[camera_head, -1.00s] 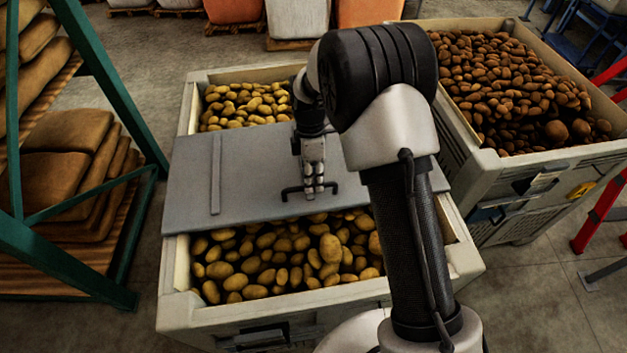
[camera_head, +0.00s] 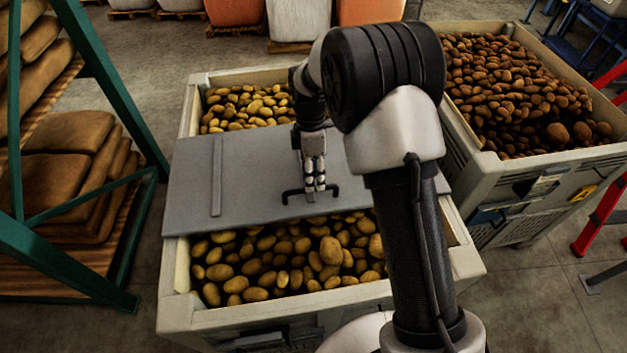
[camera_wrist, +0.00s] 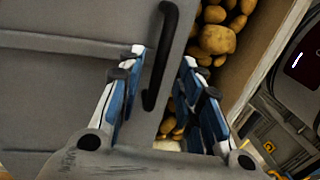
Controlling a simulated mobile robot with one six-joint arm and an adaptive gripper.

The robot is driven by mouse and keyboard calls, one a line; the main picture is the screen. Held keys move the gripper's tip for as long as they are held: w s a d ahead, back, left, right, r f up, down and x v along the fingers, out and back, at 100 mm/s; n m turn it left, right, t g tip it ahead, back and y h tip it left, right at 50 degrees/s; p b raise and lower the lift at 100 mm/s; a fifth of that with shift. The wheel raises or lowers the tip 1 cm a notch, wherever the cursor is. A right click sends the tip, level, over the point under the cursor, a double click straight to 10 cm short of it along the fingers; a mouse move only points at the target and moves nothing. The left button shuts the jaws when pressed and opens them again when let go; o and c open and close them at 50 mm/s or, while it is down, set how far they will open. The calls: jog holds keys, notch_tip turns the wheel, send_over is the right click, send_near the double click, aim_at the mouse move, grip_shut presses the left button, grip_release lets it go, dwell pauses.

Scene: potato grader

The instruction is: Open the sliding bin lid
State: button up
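The grey flat sliding lid (camera_head: 255,185) lies across the middle of the near potato bin (camera_head: 175,285), with potatoes showing behind and in front of it. Its black bar handle (camera_head: 289,193) sits near the lid's front edge. My gripper (camera_head: 315,188) is pointed down at the handle's middle. In the wrist view, my gripper (camera_wrist: 163,56) has its two blue-padded fingers spread apart. The black handle (camera_wrist: 165,50) runs through the gap between them, with no clear contact on either finger. The lid (camera_wrist: 60,85) fills the left of that view.
Potatoes (camera_head: 285,262) fill the bin's front opening. A second bin (camera_head: 520,175) with darker potatoes stands close at the right. A green rack (camera_head: 115,90) with sacks stands at the left. Large bags (camera_head: 235,12) stand at the back. Grey floor lies between.

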notch_tip(320, 180, up, 10)
jog(key=w, duration=0.1)
jog(key=shift+w+f, duration=0.25)
jog(key=shift+w, duration=0.15)
jog(key=shift+a, duration=0.1)
